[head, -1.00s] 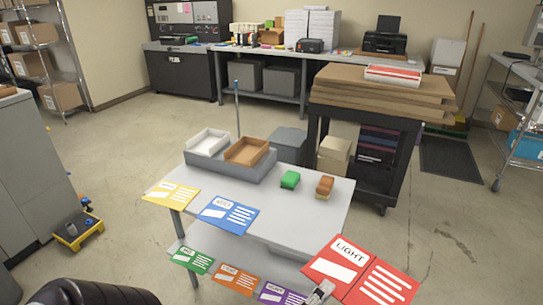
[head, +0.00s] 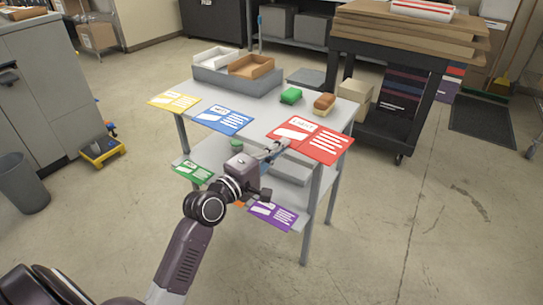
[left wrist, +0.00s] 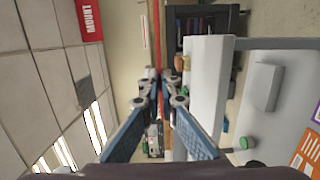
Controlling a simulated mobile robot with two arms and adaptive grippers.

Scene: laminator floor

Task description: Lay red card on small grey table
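The red card (head: 318,141) has white print and shows over the front right corner of the small grey table (head: 258,108). My left gripper (head: 276,150) is shut on the card's left edge. In the left wrist view the red card (left wrist: 158,45) is a thin edge-on line between the closed fingertips (left wrist: 160,92). That sideways view shows it roughly parallel to the top of the grey table (left wrist: 208,85), with a gap between them, so the card is held above the top. My right gripper is not in view.
Green (head: 193,172) and purple (head: 272,215) cards are at the lower shelf. A black cart (head: 395,105) stands behind.

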